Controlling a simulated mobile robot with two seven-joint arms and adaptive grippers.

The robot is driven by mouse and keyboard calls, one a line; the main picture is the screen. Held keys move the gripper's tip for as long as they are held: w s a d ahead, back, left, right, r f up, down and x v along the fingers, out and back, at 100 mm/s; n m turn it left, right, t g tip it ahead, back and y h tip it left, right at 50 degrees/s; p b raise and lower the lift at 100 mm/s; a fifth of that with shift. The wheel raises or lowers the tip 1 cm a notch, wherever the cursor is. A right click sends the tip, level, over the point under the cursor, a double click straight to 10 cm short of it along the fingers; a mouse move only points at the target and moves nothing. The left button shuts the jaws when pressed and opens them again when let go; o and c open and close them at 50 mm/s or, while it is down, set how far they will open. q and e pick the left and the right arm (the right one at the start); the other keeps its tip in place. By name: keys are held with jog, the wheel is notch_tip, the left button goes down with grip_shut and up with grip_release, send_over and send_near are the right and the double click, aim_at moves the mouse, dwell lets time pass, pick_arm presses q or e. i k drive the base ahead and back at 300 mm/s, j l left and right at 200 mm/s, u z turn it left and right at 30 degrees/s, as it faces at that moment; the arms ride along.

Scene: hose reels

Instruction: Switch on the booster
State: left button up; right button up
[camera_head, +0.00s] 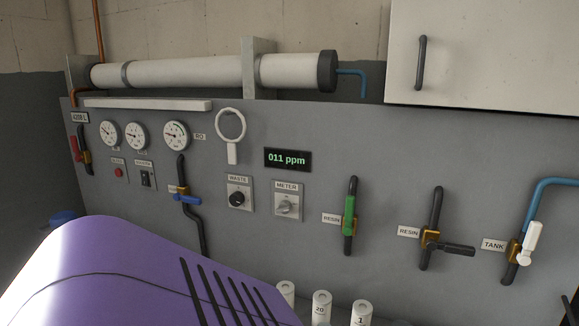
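The grey panel (330,135) fills the middle of the head view. On its left part, a small dark switch (146,180) sits on a light plate under a label too small to read surely; it may be the booster switch. Its position is unclear. Just left of it is a red button (118,172) on a similar plate, label also unclear. Neither of my grippers is in view, and nothing touches the switch.
A large purple slotted body (120,270) covers the lower left foreground. Gauges (136,135), a black WASTE knob (237,198), a METER knob (287,206), several lever valves (349,216) and a lit display (287,159) are on the panel. White cylinders (321,308) stand below.

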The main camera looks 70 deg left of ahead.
aim_at(144, 175)
jog(key=u, duration=3.15)
jog(key=i+j+z, duration=0.15)
jog(key=z, duration=0.6)
jog(key=i+j+z, duration=0.15)
jog(key=j+z, duration=0.15)
jog(key=j, duration=0.2)
jog(key=j+z, duration=0.25)
jog(key=j, duration=0.25)
jog(key=i+j, duration=0.1)
jog(key=j, duration=0.6)
jog(key=i+j+z, duration=0.15)
jog(key=j, duration=1.25)
jog(key=i, duration=0.3)
